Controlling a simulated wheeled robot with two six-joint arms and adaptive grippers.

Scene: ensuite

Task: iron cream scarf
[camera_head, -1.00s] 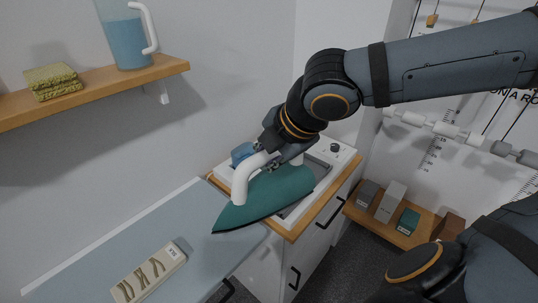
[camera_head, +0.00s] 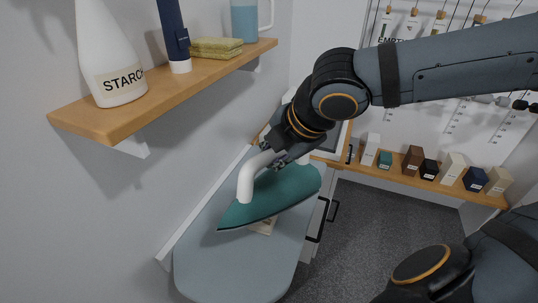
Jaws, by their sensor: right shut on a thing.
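My right gripper (camera_head: 275,160) is shut on the white handle of a green iron (camera_head: 285,193). The iron points to the lower left, above the blue-grey ironing board (camera_head: 225,265). A cream piece, likely the cream scarf (camera_head: 264,225), shows just below the iron's edge. The iron hides most of it. I cannot tell whether the iron touches it or hovers over it. My left gripper is not in view.
A wooden wall shelf (camera_head: 130,110) holds a starch bottle (camera_head: 108,60), a dark blue bottle (camera_head: 173,35), yellow-green sponges (camera_head: 216,46) and a blue jug (camera_head: 245,22). A low shelf (camera_head: 400,178) with small boxes stands at right. The board's near end is clear.

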